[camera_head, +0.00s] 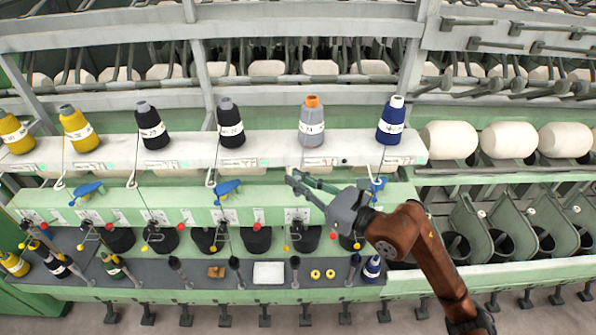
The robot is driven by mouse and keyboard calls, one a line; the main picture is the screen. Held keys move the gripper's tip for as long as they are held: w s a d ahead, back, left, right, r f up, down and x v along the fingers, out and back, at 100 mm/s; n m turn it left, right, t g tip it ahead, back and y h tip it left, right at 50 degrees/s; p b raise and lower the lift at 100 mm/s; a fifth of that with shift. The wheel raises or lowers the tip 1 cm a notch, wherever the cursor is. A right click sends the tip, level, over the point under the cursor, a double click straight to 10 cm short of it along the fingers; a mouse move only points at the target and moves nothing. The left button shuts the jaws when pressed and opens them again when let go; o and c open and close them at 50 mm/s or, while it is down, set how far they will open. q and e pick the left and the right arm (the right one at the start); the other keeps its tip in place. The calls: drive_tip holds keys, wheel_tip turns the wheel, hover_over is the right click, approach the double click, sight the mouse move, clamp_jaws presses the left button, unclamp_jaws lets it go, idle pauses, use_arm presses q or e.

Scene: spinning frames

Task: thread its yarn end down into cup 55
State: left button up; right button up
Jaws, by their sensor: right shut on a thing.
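A row of yarn cones stands on the white shelf (270,150). A grey cone with an orange top (312,125) stands right of the middle, and a blue cone (391,122) stands to its right. My right gripper (292,178) reaches in from the right, just below the shelf edge and the grey cone. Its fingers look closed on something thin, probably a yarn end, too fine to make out. Black cups sit in a row below; one cup (306,240) lies below the gripper, apart from it. I cannot read which cup is 55. My left gripper is out of view.
Blue levers (228,188), wire hooks and coloured knobs stick out along the green rail. The grey lower ledge (215,288) holds spindles, a white block (268,273), yellow rings (323,274) and small bobbins. Large white bobbins (449,140) fill the rack at right.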

drive_tip(key=w+a+f+b, duration=0.1)
drive_tip(key=a+f+b, duration=0.2)
drive_tip(key=f+b, duration=1.45)
drive_tip(key=w+f+b, duration=0.1)
drive_tip(key=w+f, duration=0.3)
drive_tip(key=w, duration=0.4)
drive_tip(key=s+d+p, duration=0.1)
drive_tip(key=s+p, duration=0.1)
drive_tip(key=s, duration=0.4)
drive_tip(key=shift+s+f, duration=0.15)
drive_tip(key=shift+f, duration=0.05)
